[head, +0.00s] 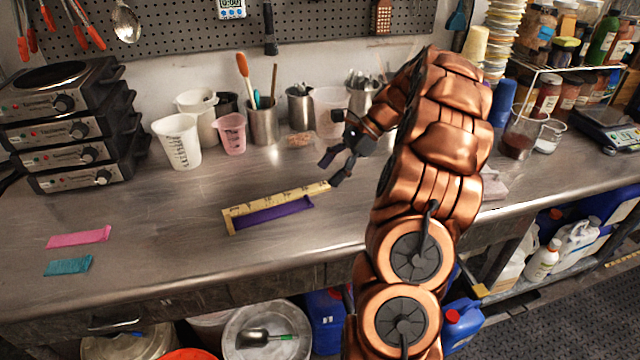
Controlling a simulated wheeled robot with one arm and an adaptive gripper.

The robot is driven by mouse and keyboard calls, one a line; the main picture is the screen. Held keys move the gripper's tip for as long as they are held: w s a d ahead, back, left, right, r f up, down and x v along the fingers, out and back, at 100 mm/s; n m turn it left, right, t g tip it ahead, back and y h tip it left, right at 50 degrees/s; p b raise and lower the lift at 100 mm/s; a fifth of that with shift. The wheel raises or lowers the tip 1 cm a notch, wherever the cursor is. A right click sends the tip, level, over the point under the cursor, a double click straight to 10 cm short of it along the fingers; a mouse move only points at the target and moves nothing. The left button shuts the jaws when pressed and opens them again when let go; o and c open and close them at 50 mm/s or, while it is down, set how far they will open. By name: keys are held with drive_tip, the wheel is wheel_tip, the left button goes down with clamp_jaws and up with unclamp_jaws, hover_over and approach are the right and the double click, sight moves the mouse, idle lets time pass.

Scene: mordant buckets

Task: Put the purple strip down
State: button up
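The purple strip (273,214) lies flat on the steel bench, along the near side of a yellow ruler (280,198) with a short arm at its left end. My gripper (331,171) is above the bench, up and to the right of the strip, near the ruler's right end. Its dark fingers are spread apart with nothing visible between them. The gripper is not touching the strip. A pink strip (79,237) and a teal strip (68,265) lie on the bench at the left.
White, pink and steel cups (177,141) stand along the back wall. Stacked hotplates (70,130) fill the back left. Beakers (519,135) and a scale (610,130) stand at the right. The bench (150,215) is clear between the pink strip and the ruler.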

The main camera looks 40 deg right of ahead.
drive_tip(key=shift+v, duration=2.1)
drive_tip(key=shift+a, duration=0.15)
drive_tip(key=s+a+r+n+g+h, duration=0.1)
drive_tip(key=s+a+n, duration=0.15)
drive_tip(key=a, duration=0.55)
drive_tip(key=s+a+r+n+g+h, duration=0.1)
drive_tip(key=s+a+n+g, duration=0.1)
drive_tip(key=a+n, duration=0.35)
drive_tip(key=s+a+r+n+g+h, duration=0.1)
drive_tip(key=s+a+n, duration=0.1)
drive_tip(key=a, duration=0.7)
drive_tip(key=s+a+f+n+h, duration=0.2)
drive_tip(key=s+n, duration=0.2)
drive_tip(key=s, duration=0.3)
drive_tip(key=s+a+f+n+h, duration=0.1)
drive_tip(key=s+a+f+n, duration=0.1)
drive_tip(key=s, duration=0.5)
drive_tip(key=s+a+f+n+h, duration=0.2)
drive_tip(key=s+n, duration=0.3)
drive_tip(key=s, duration=0.2)
drive_tip(key=shift+s+a+f+n+g+h, duration=0.2)
drive_tip(key=shift+s+f+n+g+h, duration=0.05)
drive_tip(key=shift+f+n+g+h, duration=0.05)
wheel_tip(320, 180, up, 3)
drive_tip(key=p, duration=0.3)
drive_tip(key=shift+r, duration=0.2)
